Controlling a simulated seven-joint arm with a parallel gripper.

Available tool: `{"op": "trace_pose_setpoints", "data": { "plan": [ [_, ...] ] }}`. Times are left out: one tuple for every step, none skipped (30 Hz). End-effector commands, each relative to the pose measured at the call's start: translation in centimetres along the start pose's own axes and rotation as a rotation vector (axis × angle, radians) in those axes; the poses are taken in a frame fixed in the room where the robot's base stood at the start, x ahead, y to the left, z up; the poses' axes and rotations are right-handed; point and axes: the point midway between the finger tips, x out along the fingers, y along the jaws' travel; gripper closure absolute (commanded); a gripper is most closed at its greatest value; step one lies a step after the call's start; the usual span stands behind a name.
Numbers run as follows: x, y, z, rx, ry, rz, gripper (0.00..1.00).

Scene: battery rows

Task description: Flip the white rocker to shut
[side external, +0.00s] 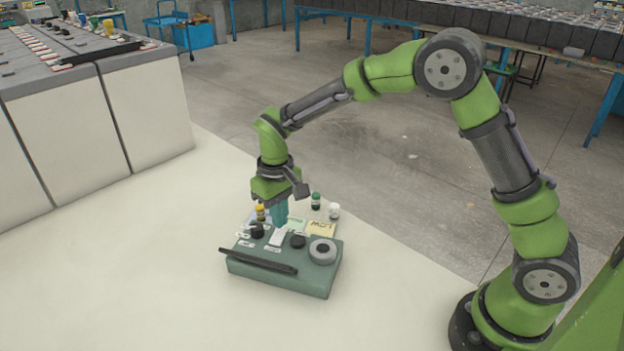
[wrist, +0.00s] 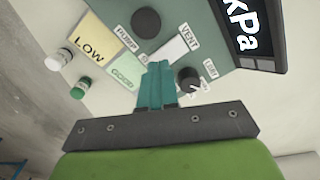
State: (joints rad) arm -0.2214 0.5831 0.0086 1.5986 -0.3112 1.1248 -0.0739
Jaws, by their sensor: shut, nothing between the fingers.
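The white rocker (side external: 277,238) is on top of a grey-green instrument box (side external: 312,279), between two dark knobs. In the wrist view the rocker (wrist: 174,50) is a pale strip beside the VENT label (wrist: 189,39), just beyond my fingertips. My gripper (side external: 279,221) points down at the box, its teal fingers together and empty. In the wrist view my gripper (wrist: 159,66) overlaps the near end of the rocker; I cannot tell whether it touches. The rocker's tilt is not clear, and its near end is partly hidden by the fingers.
A dark knob (wrist: 188,78) is close right of the fingers; another (wrist: 146,23) is farther left. The box carries a grey ring (side external: 322,250) and a black kPa display (wrist: 256,30). LOW (wrist: 97,42) and GOOD (wrist: 126,67) cards and small bottles (side external: 316,200) lie beyond.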

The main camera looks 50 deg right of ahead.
Motion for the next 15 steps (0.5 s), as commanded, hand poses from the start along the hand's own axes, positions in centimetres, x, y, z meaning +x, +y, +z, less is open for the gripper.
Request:
{"op": "trace_pose_setpoints", "data": {
  "plan": [
    [0.03,0.00,0.00,0.000,0.000,0.000,1.00],
    [0.06,0.00,0.00,0.000,0.000,0.000,1.00],
    [0.11,0.00,0.01,0.000,0.000,0.000,1.00],
    [0.16,0.00,0.01,0.000,-0.001,0.000,1.00],
    [0.21,0.00,0.01,0.000,-0.001,0.000,1.00],
    [0.28,0.00,0.01,0.000,-0.001,0.000,1.00],
    [0.33,0.00,0.01,0.000,-0.001,0.000,1.00],
    [0.37,0.00,0.01,0.000,-0.001,0.000,1.00],
    [0.44,0.00,0.01,0.000,-0.001,0.000,1.00],
    [0.48,0.00,0.01,0.001,-0.001,0.000,1.00],
    [0.53,0.00,0.01,0.001,-0.001,0.000,1.00],
    [0.59,0.00,0.01,0.001,-0.001,0.000,1.00],
    [0.64,0.00,0.01,0.001,-0.001,0.000,1.00],
    [0.68,0.00,0.01,0.001,-0.001,0.000,1.00],
    [0.74,0.00,0.01,0.001,-0.001,0.000,1.00]
  ]
}}
